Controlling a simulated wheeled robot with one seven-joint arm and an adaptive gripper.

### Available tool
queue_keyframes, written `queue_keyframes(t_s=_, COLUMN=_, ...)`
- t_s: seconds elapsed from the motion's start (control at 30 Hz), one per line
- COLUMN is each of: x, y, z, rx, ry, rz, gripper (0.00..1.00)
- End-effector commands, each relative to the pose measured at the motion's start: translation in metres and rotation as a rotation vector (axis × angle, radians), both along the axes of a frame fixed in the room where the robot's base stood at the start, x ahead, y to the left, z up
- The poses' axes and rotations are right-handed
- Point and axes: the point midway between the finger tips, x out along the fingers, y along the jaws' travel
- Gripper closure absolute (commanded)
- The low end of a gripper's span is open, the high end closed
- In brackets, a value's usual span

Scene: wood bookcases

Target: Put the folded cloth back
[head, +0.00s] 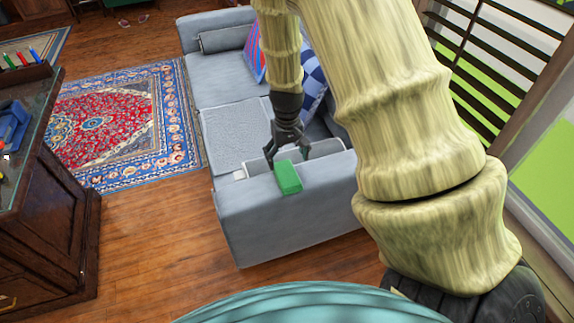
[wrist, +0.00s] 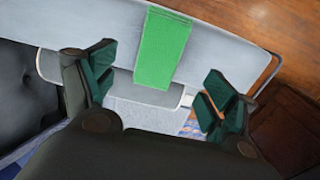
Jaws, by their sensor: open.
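The green folded cloth (head: 288,177) lies over the near arm of the grey sofa (head: 280,222). In the wrist view the cloth (wrist: 162,48) shows as a flat green strip lying across the sofa arm (wrist: 110,30). My gripper (head: 289,158) hangs above the sofa just behind the cloth in the head view. In the wrist view its two fingers (wrist: 155,92) are spread wide, with nothing between them. The cloth lies beyond the fingertips, apart from them as far as I can tell.
A dark wood cabinet (head: 60,220) with small items on top stands at the left. A red and blue rug (head: 110,120) lies beyond it. Patterned cushions (head: 313,82) rest against the sofa back. Bare wood floor (head: 150,200) lies between cabinet and sofa.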

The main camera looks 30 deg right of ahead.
Motion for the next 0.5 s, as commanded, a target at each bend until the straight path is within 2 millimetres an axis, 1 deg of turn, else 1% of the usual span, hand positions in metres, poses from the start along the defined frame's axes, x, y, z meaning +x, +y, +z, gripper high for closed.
queue_keyframes(t_s=0.03, x=0.001, y=0.000, z=0.009, rx=-0.002, ry=-0.003, rz=0.001, gripper=0.15)
queue_keyframes(t_s=0.2, x=0.001, y=0.000, z=0.031, rx=-0.001, ry=-0.002, rz=0.000, gripper=0.15)
queue_keyframes(t_s=0.33, x=0.000, y=0.000, z=0.042, rx=-0.001, ry=-0.001, rz=0.002, gripper=0.15)
queue_keyframes(t_s=0.5, x=0.000, y=0.000, z=0.048, rx=0.000, ry=0.000, rz=0.000, gripper=0.15)
